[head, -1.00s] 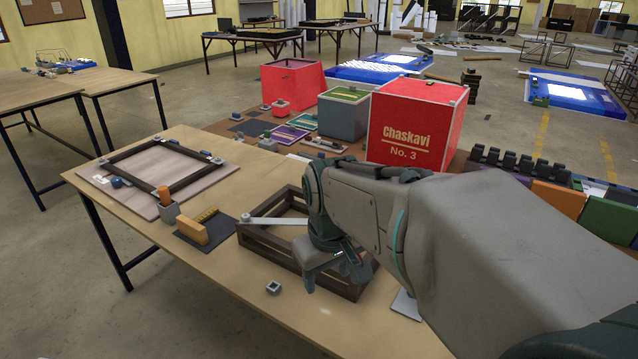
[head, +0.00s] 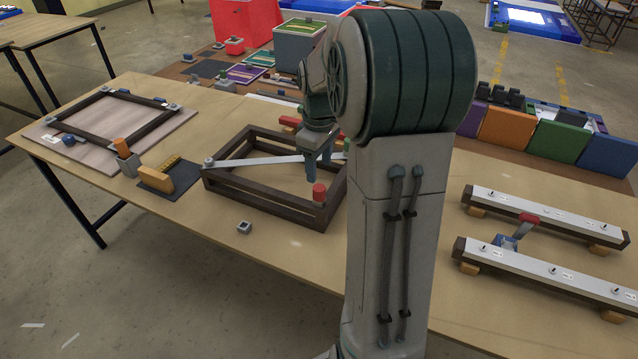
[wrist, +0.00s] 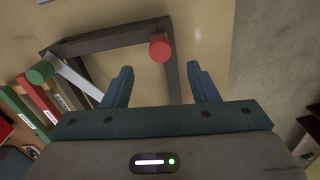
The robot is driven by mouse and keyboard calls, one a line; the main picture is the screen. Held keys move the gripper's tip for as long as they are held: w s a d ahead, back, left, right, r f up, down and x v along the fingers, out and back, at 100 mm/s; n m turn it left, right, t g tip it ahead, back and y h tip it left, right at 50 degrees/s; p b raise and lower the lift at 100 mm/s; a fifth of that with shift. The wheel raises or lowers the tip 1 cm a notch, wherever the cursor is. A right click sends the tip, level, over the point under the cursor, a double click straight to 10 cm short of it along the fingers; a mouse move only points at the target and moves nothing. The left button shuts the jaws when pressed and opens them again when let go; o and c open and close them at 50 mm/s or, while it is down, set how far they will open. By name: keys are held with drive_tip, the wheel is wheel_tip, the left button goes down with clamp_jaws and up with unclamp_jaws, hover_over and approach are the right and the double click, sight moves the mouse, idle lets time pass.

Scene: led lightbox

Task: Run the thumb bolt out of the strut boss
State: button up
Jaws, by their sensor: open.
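A dark wooden frame (head: 230,190) lies on the table, with a pale strut (head: 265,159) crossing it diagonally; the strut also shows in the wrist view (wrist: 84,82). A grey knob (head: 208,161) stands at the strut's left end. A green knob (wrist: 41,72) is at its other end. A red knob (head: 319,192) stands at the frame's near right corner and shows in the wrist view (wrist: 160,48). Which knob is the thumb bolt I cannot tell. My gripper (head: 319,172) is open and empty above the frame; the red knob appears just beyond its fingertips (wrist: 160,68).
A small grey nut-like block (head: 244,227) lies in front of the frame. An orange block on a dark mat (head: 168,180) is to the left. Two long rails (head: 545,215) rest at right. My arm hides part of the frame's right side.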

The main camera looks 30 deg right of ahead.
sight(319, 187)
wheel_tip(319, 187, down, 8)
drive_tip(key=shift+f, duration=0.15)
idle(0.3)
clamp_jaws()
drive_tip(key=n+p, duration=0.2)
drive_tip(key=n, duration=0.3)
drive_tip(key=n+p, duration=0.1)
drive_tip(key=n, duration=0.1)
drive_tip(key=n+p, duration=0.1)
drive_tip(key=n, duration=0.1)
drive_tip(key=shift+r+p, duration=0.3)
drive_tip(key=shift+f+n, duration=0.25)
drive_tip(key=shift+n, duration=0.35)
drive_tip(key=shift+r+p, duration=2.05)
drive_tip(key=shift+r, duration=0.55)
drive_tip(key=shift+a, duration=0.1)
